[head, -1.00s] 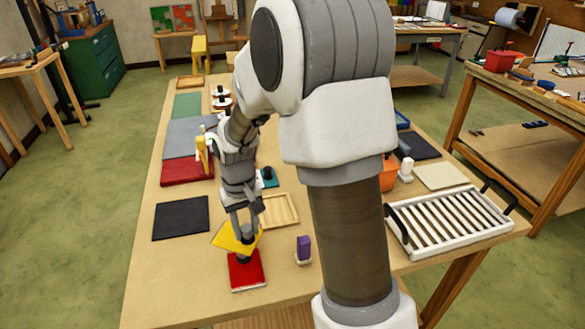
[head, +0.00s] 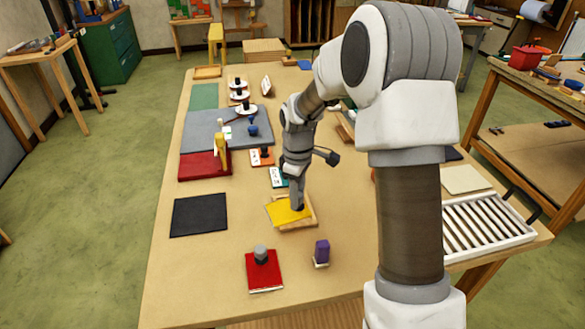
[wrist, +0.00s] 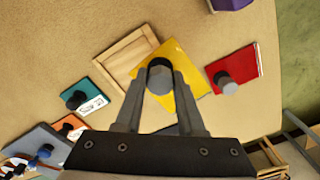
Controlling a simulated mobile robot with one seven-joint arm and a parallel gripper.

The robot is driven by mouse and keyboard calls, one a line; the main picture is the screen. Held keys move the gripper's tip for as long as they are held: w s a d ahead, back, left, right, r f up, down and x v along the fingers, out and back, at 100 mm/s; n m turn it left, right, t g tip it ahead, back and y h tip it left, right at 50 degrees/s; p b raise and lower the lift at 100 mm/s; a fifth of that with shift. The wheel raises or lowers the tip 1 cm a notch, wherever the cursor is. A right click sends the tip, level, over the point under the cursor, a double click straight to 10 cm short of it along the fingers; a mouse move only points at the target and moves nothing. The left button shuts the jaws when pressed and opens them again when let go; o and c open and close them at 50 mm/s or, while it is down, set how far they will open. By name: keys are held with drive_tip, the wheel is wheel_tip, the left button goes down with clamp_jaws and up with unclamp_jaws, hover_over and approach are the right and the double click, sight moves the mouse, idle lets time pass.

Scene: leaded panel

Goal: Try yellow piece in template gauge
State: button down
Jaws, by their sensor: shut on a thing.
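The yellow piece (head: 284,211) is a flat plate with a dark knob. My gripper (head: 298,207) is shut on that knob. The light wooden frame (head: 314,220), which looks like the template gauge, lies on the table under and to the right of the yellow piece. In the wrist view the yellow piece (wrist: 185,98) overlaps the right part of the wooden frame (wrist: 112,57) and is turned relative to it. My gripper (wrist: 160,75) holds the knob there. I cannot tell the height between piece and frame.
A red piece with a grey knob (head: 264,278) lies nearer, with a purple block (head: 321,251) on its right. A black mat (head: 198,215) lies left. Teal (head: 277,178) and orange (head: 261,157) items lie behind the frame. A slatted white rack (head: 488,229) stands right.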

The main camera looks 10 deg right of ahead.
drive_tip(key=w+n+p, duration=0.3)
drive_tip(key=w+n, duration=0.5)
drive_tip(key=n, duration=0.8)
drive_tip(key=shift+w+d+r, duration=0.15)
drive_tip(key=shift+w+r, duration=0.1)
drive_tip(key=shift+r, duration=0.05)
drive_tip(key=shift+f+b, duration=1.55)
drive_tip(key=shift+f, duration=1.35)
drive_tip(key=shift+f+b, duration=0.35)
drive_tip(key=shift+f, duration=0.65)
drive_tip(key=shift+c, duration=2.2)
unclamp_jaws()
drive_tip(key=shift+r, duration=0.1)
wheel_tip(320, 180, up, 17)
drive_tip(key=shift+r, duration=0.2)
